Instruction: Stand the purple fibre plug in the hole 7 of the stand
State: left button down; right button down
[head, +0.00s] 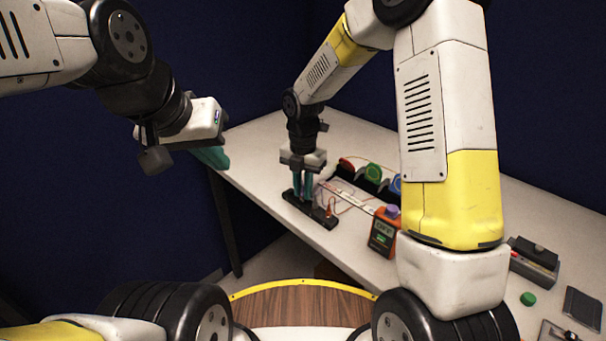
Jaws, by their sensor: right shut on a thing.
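The stand (325,217) is a long black bar on the white table, running from the back left to the front right. A small red-orange plug stands near its front right end. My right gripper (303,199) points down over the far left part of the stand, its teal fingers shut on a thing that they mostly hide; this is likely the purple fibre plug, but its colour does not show. Whether it touches a hole, and which hole is 7, cannot be told. My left gripper (219,160) is in the air off the table's left edge, its teal fingers seen side-on.
Red, green (373,172) and blue round items stand in black holders behind the stand, with thin orange cables nearby. An orange meter (384,233) with a purple top stands right of the stand. A grey-black box (533,262) and green cap (528,299) lie further right.

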jog(key=shift+f, duration=0.55)
jog(key=c, duration=1.3)
grip_release()
jog(key=shift+r, duration=0.1)
notch_tip(320, 180, up, 8)
jog(key=shift+f, duration=0.2)
